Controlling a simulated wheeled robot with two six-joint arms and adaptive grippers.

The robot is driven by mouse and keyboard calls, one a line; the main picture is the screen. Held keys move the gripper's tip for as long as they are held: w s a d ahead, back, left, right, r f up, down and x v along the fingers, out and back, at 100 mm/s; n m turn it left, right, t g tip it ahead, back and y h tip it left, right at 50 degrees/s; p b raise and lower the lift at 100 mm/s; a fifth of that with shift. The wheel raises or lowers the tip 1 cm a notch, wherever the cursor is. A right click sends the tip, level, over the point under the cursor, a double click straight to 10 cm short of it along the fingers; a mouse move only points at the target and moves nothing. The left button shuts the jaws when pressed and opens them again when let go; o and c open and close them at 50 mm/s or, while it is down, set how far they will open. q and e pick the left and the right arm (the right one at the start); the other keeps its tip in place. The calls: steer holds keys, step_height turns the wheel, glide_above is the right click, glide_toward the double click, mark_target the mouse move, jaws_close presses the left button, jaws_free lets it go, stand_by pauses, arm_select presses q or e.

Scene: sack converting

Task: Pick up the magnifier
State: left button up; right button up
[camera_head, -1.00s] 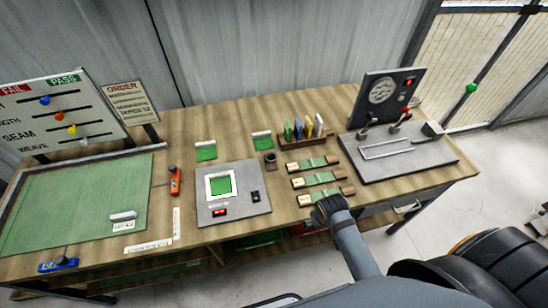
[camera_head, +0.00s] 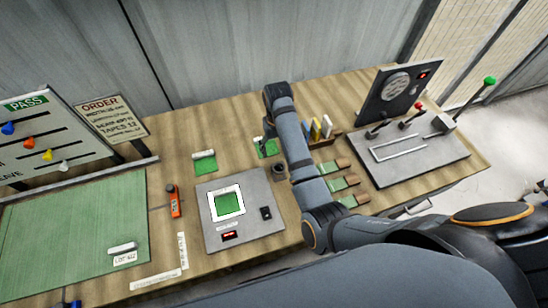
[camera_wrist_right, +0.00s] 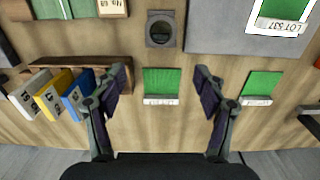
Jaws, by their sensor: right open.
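The magnifier (camera_head: 278,173), a small dark square block with a round lens, stands on the bench just right of the grey lit panel. It also shows in the right wrist view (camera_wrist_right: 161,28), upright in the picture's top middle. My right gripper (camera_wrist_right: 161,78) is open and empty above the bench. Its two fingers point toward the magnifier's side of the picture, with a green swatch card (camera_wrist_right: 162,82) seen between them. In the head view my right arm hides most of this gripper. My left gripper is not in view.
The grey panel (camera_head: 260,218) holds a framed green sample. A wooden rack (camera_wrist_right: 82,68) with blue, yellow and white cards stands beside the right gripper's finger. Green-strip samples (camera_head: 345,183) lie right of the arm. A grey gauge station (camera_head: 395,165) stands at the right.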

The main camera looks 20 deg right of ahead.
mark_target(278, 165)
steer(key=shift+s, duration=0.25)
steer(key=shift+s+d+f+p, duration=0.2)
steer(key=shift+s+f+p, duration=0.25)
steer(key=shift+s+f, duration=0.45)
step_height(278, 165, down, 2)
steer(key=shift+w+a+f, duration=0.1)
steer(key=f, duration=0.1)
steer(key=f+p, duration=0.2)
steer(key=shift+w+a, duration=0.1)
steer(key=shift+w, duration=0.15)
step_height(278, 165, down, 3)
steer(key=shift+r, duration=0.15)
steer(key=c, duration=0.7)
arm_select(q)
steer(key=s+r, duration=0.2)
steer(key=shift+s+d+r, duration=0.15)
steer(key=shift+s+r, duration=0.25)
arm_select(e)
steer(key=c, duration=0.5)
